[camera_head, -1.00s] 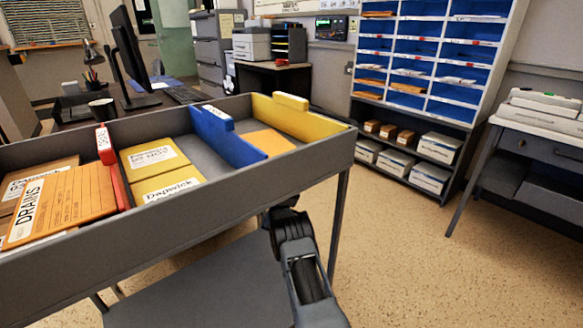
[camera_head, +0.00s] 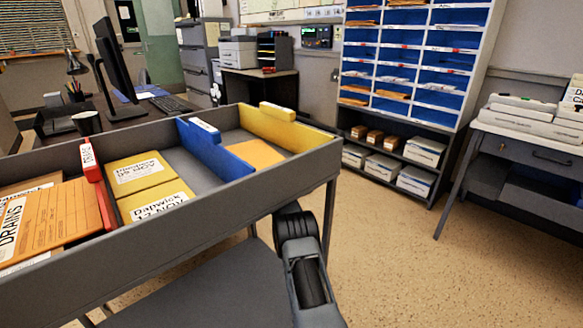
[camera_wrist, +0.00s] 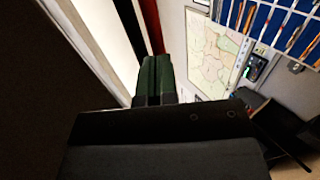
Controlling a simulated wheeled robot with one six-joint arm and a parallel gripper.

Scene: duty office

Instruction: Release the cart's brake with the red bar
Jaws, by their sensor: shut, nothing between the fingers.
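The cart is a grey trolley with a deep top tray (camera_head: 200,240) and a lower shelf (camera_head: 215,290), at left and centre in the head view. I cannot make out a red brake bar on it; its feet are out of view. My arm rises at the bottom centre and bends beside the tray's near side. My gripper is hidden in the head view. In the wrist view my gripper (camera_wrist: 155,62) shows as two dark fingers pressed together, empty. A dark red strip (camera_wrist: 151,25) shows beyond the fingertips; I cannot tell what it is.
The tray holds folders (camera_head: 50,218) and red, blue (camera_head: 215,150) and yellow dividers. A desk with a monitor (camera_head: 118,60) stands behind. A pigeonhole rack (camera_head: 420,75) and a side table (camera_head: 530,150) stand at the back and right. The speckled floor (camera_head: 400,250) between is clear.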

